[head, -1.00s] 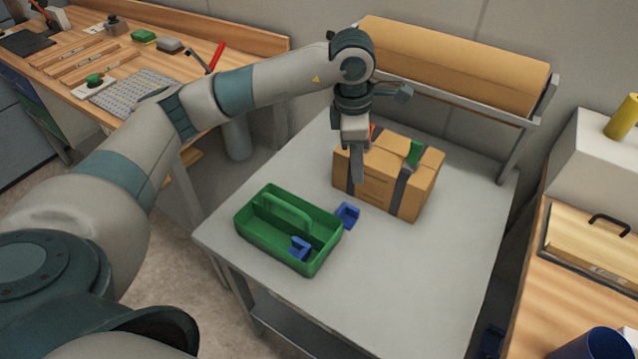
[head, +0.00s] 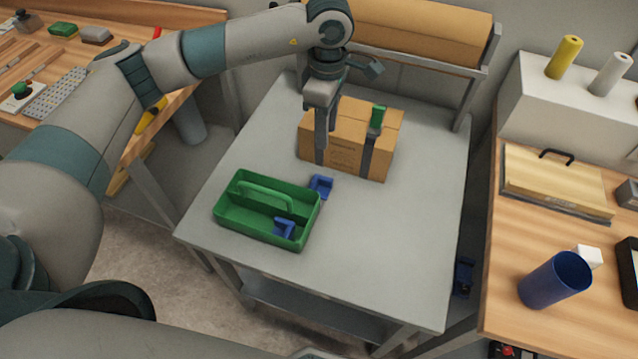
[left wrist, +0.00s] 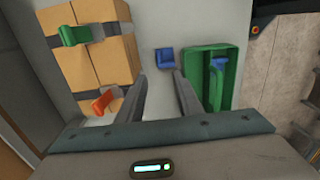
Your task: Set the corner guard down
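A blue corner guard (head: 321,186) lies on the grey table (head: 390,255), between the green tray (head: 225,217) and the strapped cardboard box (head: 340,152). Another blue corner guard (head: 284,227) lies in the tray. My left gripper (head: 321,155) points down in front of the box, above and behind the loose guard. In the left wrist view its fingers (left wrist: 160,88) are apart with nothing between them; the loose guard (left wrist: 165,58) shows beyond their tips. My right gripper is not in view.
The box carries a green clip (head: 377,117) and, in the left wrist view, an orange clip (left wrist: 103,101). A blue cup (head: 553,280) stands on the right bench. The table's front right is clear.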

